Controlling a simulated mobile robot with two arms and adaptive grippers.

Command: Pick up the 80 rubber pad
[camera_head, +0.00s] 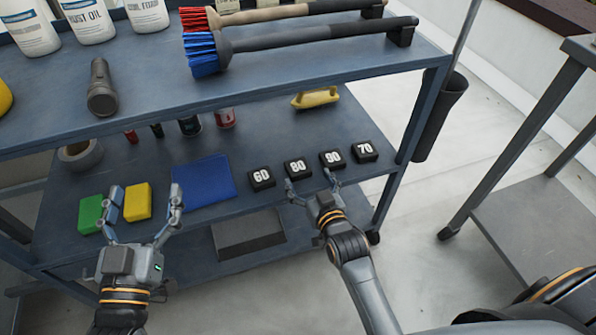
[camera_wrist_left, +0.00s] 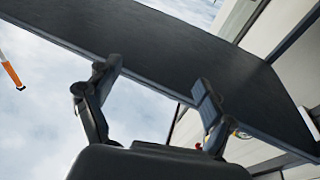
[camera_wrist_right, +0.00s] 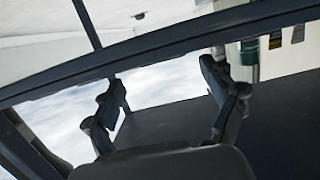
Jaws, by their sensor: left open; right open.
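The 80 rubber pad (camera_head: 298,168) is a small black block with a white 80 on top. It lies on the middle shelf (camera_head: 215,222) in a row with the 60 pad (camera_head: 261,178), 90 pad (camera_head: 331,159) and 70 pad (camera_head: 364,151). My right gripper (camera_head: 308,183) is open and empty, just in front of the 80 and 90 pads. I cannot tell whether it touches either. My left gripper (camera_head: 146,190) is open and empty, near the yellow sponge and blue cloth. No pad is clear in the wrist views; both grippers there (camera_wrist_left: 150,100) (camera_wrist_right: 165,95) are open.
The upper shelf (camera_head: 130,90) overhangs the pads from behind and carries two brushes (camera_head: 240,45), bottles and a flashlight (camera_head: 101,88). The shelf also holds a green sponge (camera_head: 90,214), yellow sponge (camera_head: 138,202) and blue cloth (camera_head: 203,181). A post (camera_head: 410,125) stands right of the 70 pad.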

